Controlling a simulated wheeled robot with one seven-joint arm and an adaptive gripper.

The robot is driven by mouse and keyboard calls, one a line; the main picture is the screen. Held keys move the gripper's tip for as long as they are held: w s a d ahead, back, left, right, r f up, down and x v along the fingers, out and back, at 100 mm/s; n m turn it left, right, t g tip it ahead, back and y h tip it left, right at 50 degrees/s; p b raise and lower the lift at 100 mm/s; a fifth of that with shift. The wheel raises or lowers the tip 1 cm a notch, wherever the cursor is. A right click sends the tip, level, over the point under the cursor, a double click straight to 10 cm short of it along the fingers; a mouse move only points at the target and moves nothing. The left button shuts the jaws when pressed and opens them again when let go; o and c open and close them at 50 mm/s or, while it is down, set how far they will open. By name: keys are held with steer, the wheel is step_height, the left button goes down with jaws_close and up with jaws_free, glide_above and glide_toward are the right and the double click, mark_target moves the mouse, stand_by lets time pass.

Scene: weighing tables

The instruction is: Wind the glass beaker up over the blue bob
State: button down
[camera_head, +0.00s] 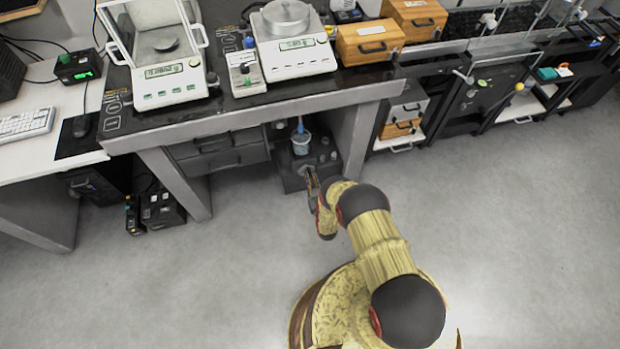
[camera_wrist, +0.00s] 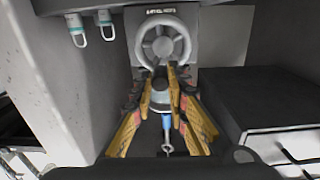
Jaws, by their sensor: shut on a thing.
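The glass beaker (camera_head: 301,145) stands on a dark lift (camera_head: 291,181) in the recess under the balance table. The blue bob (camera_head: 300,128) hangs on a line at the beaker's mouth; whether its lower end is inside I cannot tell. The bob (camera_wrist: 167,122) also shows in the wrist view, with a hook at its end. My gripper (camera_head: 311,178) is at the lift's front, below the beaker. In the wrist view my gripper (camera_wrist: 163,76) is shut at the near edge of a grey handwheel (camera_wrist: 138,46); the fingers hide the exact contact.
The table's front edge (camera_head: 260,115) overhangs the recess. Table legs (camera_head: 176,184) stand on both sides of it. Balances (camera_head: 292,57) stand on top. A small black box (camera_head: 162,209) is on the floor at left. The floor in front is clear.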

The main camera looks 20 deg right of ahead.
mark_target(313, 169)
steer(key=d+m, duration=0.1)
steer(key=m, duration=0.3)
steer(key=f+m, duration=0.1)
steer(key=m, duration=0.3)
steer(key=d+f+m, duration=0.1)
steer(key=m, duration=0.2)
steer(key=shift+d+f+m, duration=0.1)
steer(key=shift+d+m, duration=0.2)
steer(key=shift+m, duration=0.1)
steer(key=f+m, duration=0.1)
steer(key=m, duration=0.3)
steer(key=f+m, duration=0.1)
steer(key=m, duration=0.3)
steer(key=f+m, duration=0.1)
steer(key=m, duration=0.2)
steer(key=shift+a+f+m, duration=0.25)
steer(key=shift+m, duration=0.15)
